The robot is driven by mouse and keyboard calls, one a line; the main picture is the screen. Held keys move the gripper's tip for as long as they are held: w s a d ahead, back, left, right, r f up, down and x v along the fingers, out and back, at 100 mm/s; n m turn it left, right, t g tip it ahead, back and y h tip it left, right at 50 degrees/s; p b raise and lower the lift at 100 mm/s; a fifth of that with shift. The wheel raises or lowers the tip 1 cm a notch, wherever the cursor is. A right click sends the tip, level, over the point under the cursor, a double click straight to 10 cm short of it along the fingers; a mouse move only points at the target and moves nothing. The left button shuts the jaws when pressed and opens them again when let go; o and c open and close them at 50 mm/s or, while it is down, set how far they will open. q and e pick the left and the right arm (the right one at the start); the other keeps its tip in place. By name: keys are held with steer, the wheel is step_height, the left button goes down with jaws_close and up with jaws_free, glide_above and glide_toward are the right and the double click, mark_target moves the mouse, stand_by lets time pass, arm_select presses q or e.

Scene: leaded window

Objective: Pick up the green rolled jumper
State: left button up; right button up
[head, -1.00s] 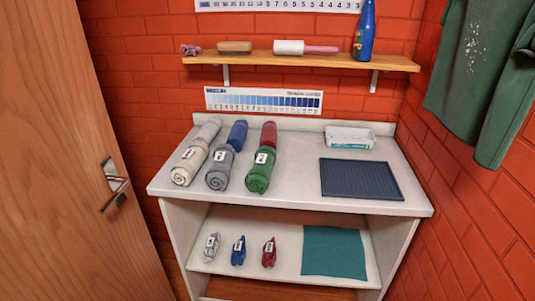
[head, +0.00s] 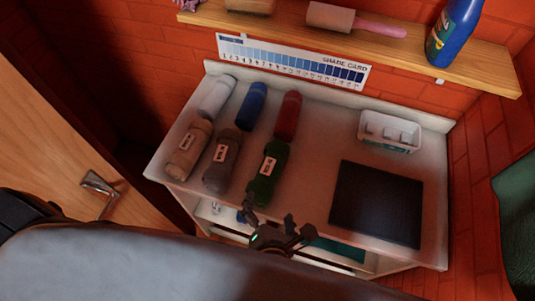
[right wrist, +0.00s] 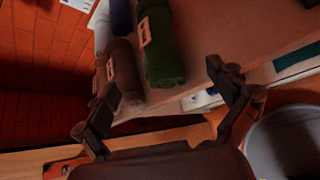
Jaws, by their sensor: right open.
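The green rolled jumper (head: 267,174) lies at the front of the white worktop, rightmost of the front row, with a pale label on top. In the right wrist view the green roll (right wrist: 161,50) points its front end toward my fingers. My right gripper (head: 272,212) is open and empty, just in front of the worktop's front edge and close to the roll's near end. In the right wrist view my right gripper's fingers (right wrist: 163,82) stand apart, with the roll beyond them. My left gripper is not in view.
A brown-grey roll (head: 222,160) lies left of the green one, and a red roll (head: 287,115) lies behind it. A dark mat (head: 377,203) and a white tray (head: 390,131) are to the right. A wooden shelf (head: 400,40) hangs above. A lower shelf is partly hidden.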

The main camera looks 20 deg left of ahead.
mark_target(270, 181)
steer(key=x, duration=0.5)
steer(key=p+x, duration=0.1)
steer(key=x, duration=0.1)
steer(key=shift+w, duration=0.5)
steer(key=shift+w+a+f, duration=0.1)
steer(key=shift+w+a, duration=0.15)
steer(key=shift+w, duration=0.2)
steer(key=p+x, duration=0.1)
steer(key=x, duration=0.3)
steer(key=shift+w+d, duration=0.15)
steer(key=shift+w+f, duration=0.15)
steer(key=c, duration=1.3)
steer(key=shift+c, duration=0.7)
